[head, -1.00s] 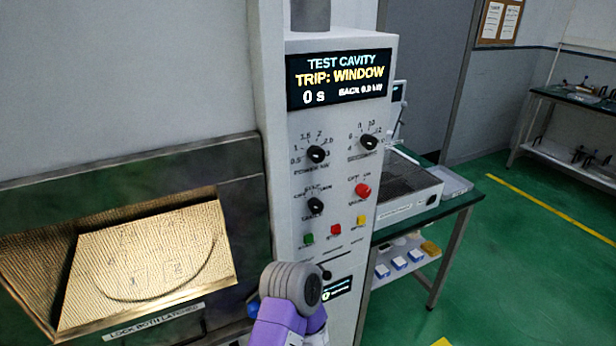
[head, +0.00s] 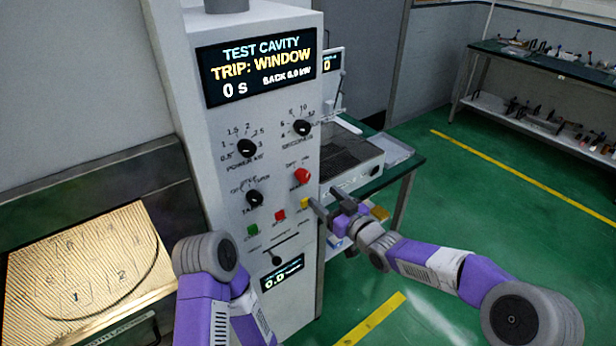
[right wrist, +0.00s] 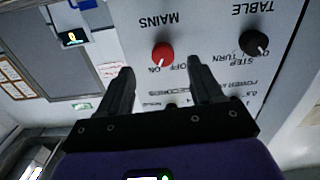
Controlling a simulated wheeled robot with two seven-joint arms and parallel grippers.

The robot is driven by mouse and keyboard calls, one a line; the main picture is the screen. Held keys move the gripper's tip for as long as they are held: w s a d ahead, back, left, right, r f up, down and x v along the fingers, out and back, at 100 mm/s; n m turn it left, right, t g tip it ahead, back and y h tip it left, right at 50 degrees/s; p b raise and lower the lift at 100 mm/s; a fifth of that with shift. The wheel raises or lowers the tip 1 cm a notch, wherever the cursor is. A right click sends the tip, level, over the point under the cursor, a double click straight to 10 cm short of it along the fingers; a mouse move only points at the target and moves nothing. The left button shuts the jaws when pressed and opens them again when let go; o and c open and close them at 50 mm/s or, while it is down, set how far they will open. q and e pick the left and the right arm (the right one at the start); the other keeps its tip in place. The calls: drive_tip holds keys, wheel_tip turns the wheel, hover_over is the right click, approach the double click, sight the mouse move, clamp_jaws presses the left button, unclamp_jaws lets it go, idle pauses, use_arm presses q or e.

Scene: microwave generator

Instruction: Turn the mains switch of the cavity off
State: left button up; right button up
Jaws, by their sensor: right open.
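The red mains knob (head: 302,175) is on the front panel of the test cavity cabinet (head: 225,180). In the right wrist view the red knob (right wrist: 162,52) appears upside down beside the word MAINS, and its pale mark seems to lean towards ON. My right gripper (head: 325,203) is open and empty, just below and right of the knob in the head view. In the right wrist view its two fingers (right wrist: 163,85) are spread, with the knob beyond the gap between them, apparently apart from it. My left gripper is out of view.
The display (head: 258,68) reads TRIP: WINDOW, 0 s. Black dials (head: 246,147) and green, red and yellow buttons (head: 279,215) surround the knob. A bench (head: 400,175) with a grey-white device stands behind at right. Green floor is open farther right.

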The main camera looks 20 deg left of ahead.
sight(306, 179)
drive_tip(key=shift+r+x, duration=0.2)
drive_tip(key=shift+x, duration=1.15)
drive_tip(key=shift+r+x, duration=0.2)
drive_tip(key=shift+x, duration=1.1)
drive_tip(key=shift+r+x, duration=0.25)
drive_tip(key=shift+x, duration=1.1)
drive_tip(key=shift+s+a, duration=0.1)
drive_tip(key=shift+c, duration=0.4)
drive_tip(key=c, duration=1)
